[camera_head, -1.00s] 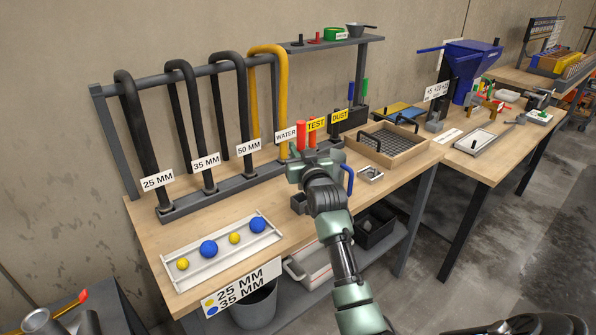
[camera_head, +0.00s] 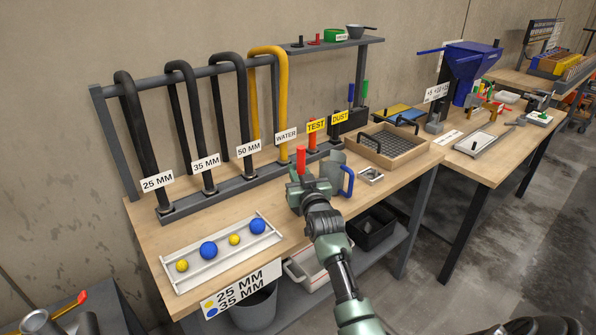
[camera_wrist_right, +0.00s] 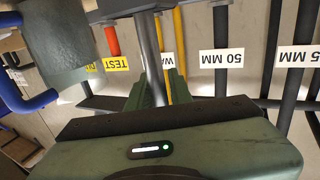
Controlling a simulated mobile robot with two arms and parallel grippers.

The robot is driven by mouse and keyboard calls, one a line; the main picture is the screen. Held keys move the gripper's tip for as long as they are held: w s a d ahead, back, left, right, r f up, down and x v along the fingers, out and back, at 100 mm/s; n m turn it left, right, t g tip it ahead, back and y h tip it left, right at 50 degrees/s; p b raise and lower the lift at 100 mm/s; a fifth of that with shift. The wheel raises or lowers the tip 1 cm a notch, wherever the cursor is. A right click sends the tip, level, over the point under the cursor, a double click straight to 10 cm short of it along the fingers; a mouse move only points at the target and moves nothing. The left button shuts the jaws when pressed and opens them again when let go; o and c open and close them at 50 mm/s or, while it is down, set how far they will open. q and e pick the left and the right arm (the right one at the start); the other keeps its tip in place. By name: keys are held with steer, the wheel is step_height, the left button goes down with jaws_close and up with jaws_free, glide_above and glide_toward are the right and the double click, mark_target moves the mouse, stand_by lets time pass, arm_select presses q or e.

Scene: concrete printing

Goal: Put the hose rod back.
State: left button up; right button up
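My right gripper (camera_head: 302,190) is over the front part of the rack bench. A red cylinder (camera_head: 301,160) stands upright just above it. In the right wrist view a slim grey rod (camera_wrist_right: 150,50) passes between the green fingers (camera_wrist_right: 158,92), which appear closed on it. I take this as the hose rod with its red end, but the gripper hides where they join. The rack's base rail (camera_head: 225,189) holds several hoses with labels such as WATER (camera_head: 286,136) and TEST (camera_head: 316,124). An orange-red piece (camera_head: 312,140) stands below the TEST label. My left gripper is not visible.
A grey jug (camera_head: 334,168) with a blue handle stands close right of my gripper; it also shows in the wrist view (camera_wrist_right: 62,42). A wooden sieve box (camera_head: 388,155) is farther right. A white tray with balls (camera_head: 190,285) lies front left.

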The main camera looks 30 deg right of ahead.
steer(key=shift+o, duration=0.5)
steer(key=shift+r, duration=0.3)
steer(key=v, duration=1.2)
